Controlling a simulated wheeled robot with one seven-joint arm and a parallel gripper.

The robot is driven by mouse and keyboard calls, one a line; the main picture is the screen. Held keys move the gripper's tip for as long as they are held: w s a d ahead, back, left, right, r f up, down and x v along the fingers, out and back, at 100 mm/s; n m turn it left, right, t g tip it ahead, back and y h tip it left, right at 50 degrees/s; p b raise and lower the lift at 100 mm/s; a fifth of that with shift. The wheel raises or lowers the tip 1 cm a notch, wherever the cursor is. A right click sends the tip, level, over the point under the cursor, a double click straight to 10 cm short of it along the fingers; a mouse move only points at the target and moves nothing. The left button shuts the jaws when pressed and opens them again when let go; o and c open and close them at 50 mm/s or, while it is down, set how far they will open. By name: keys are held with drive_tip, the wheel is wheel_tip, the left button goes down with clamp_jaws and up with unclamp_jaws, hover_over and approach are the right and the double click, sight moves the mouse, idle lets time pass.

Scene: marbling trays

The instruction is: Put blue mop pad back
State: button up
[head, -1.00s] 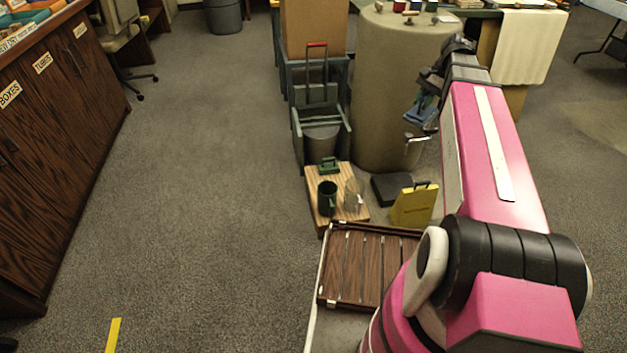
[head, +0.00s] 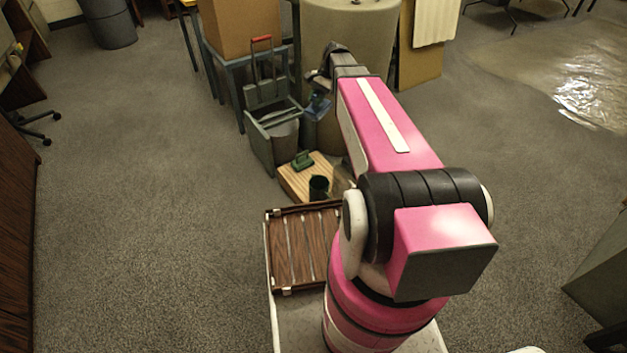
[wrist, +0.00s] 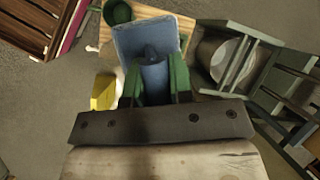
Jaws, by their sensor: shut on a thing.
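The blue mop pad (wrist: 140,40) is in my gripper (wrist: 154,84), with the green fingers shut on its raised blue middle part. The pad's flat face spreads beyond the fingertips in the wrist view. In the head view the pad (head: 318,105) is small and partly hidden by my gripper (head: 318,84), held in the air just right of a grey-green wringer cart. The cart (head: 272,130) has a red-topped handle and a grey bucket. The cart's frame and bucket (wrist: 222,60) also show to the right of the pad in the wrist view.
A wooden board (head: 295,185) with a green block (head: 303,160) and a dark green mug (head: 318,187) lies before the cart. A yellow object (wrist: 104,92) shows in the wrist view. A cardboard box (head: 238,25) and a round covered table (head: 350,25) stand behind.

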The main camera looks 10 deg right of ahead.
drive_tip(key=w+f+m, duration=0.1)
drive_tip(key=f, duration=1.4)
drive_tip(key=w+f+m+t, duration=0.1)
drive_tip(key=w+f+m, duration=0.1)
drive_tip(key=f, duration=1.3)
drive_tip(key=w+f+m, duration=0.1)
drive_tip(key=w+f, duration=0.1)
drive_tip(key=f, duration=1.3)
drive_tip(key=shift+w+a+f+m+t, duration=0.2)
drive_tip(key=shift+w+a+m+t, duration=0.05)
drive_tip(key=shift+m+t, duration=0.15)
drive_tip(key=shift+r, duration=0.1)
drive_tip(key=shift+o, duration=1.4)
drive_tip(key=o, duration=0.4)
drive_tip(key=shift+c, duration=0.2)
